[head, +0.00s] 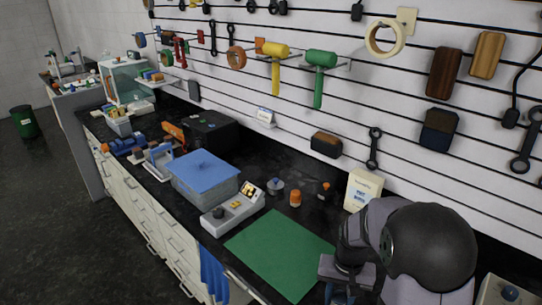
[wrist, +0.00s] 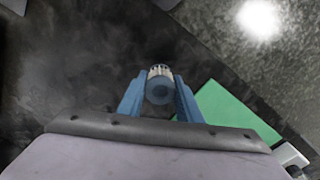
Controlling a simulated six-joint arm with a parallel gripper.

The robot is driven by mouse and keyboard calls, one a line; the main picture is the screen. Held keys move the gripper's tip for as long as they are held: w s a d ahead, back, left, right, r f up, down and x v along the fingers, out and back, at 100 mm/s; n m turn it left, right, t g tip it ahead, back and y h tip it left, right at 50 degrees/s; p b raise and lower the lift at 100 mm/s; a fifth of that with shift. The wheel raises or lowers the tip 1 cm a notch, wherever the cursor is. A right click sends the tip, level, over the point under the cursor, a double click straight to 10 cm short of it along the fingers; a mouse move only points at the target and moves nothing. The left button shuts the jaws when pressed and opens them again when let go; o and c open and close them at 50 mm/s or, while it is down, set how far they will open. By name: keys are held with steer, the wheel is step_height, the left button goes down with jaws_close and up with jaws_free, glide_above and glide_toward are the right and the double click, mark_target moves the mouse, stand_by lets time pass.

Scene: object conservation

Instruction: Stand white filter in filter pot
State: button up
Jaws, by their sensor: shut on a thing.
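In the wrist view, the blue fingers of my gripper (wrist: 160,92) are shut on a short cylinder, which looks like the white filter (wrist: 160,72). It has a pale ribbed side and a blue-grey round end facing the camera. The filter is held above the dark counter, clear of other things. In the head view, my gripper is mostly hidden by my arm and cut off at the bottom edge; the filter does not show there. A small grey pot with a blue top (head: 276,188) stands on the counter; I cannot tell whether it is the filter pot.
A green mat (head: 280,252) lies on the counter (head: 255,160); it also shows in the wrist view (wrist: 232,112). Near it stand an orange-capped jar (head: 295,198), a grey device (head: 233,213), a blue-lidded bin (head: 203,168) and a cream box (head: 362,188). The mat looks clear.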

steer(key=a+n, duration=0.3)
steer(key=a, duration=0.1)
steer(key=shift+w+a+f+n, duration=0.1)
steer(key=shift+w+f+n, duration=0.05)
steer(key=shift+f+n, duration=0.15)
steer(key=d+m, duration=0.1)
steer(key=d, duration=0.2)
steer(key=s+d+r+m, duration=0.1)
steer(key=d, duration=0.3)
steer(key=d+m, duration=0.1)
steer(key=d, duration=0.2)
steer(key=shift+s+d+r, duration=0.2)
steer(key=shift+s+d, duration=0.05)
steer(key=shift+s, duration=0.05)
steer(key=s+d+r+m, duration=0.2)
steer(key=s+d+m, duration=0.4)
steer(key=d, duration=0.6)
steer(key=s+d+r+m+b, duration=0.1)
steer(key=s+d+r+m, duration=0.15)
steer(key=s+d, duration=0.6)
steer(key=s+d+r+m+b, duration=0.1)
steer(key=s+d+m, duration=0.3)
steer(key=s, duration=1)
steer(key=shift+s+a+f+p, duration=0.1)
steer(key=shift+f+p, duration=0.5)
steer(key=shift+f, duration=2)
steer(key=shift+s+a+f+p, duration=0.1)
steer(key=shift+f+p, duration=0.5)
steer(key=shift+f, duration=2)
